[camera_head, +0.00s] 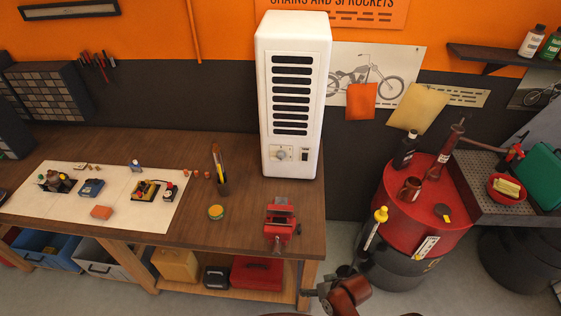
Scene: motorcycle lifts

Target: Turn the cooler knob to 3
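The cooler (293,95) is a tall white box with dark horizontal vents, standing at the right end of the wooden workbench. Its round grey knob (280,155) is on a light panel low on its front face, with a small dark switch (305,156) to its right. The knob's marks and pointer are too small to read. What seems to be my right arm, brown-red and dark, shows at the bottom edge, with dark gripper parts (325,287) below the bench and well away from the knob. Its fingers are too unclear to judge. My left gripper is not in view.
A red vise (280,222) sits at the bench's front edge below the cooler. A red drum (425,205) with bottles stands to the right, past a floor gap.

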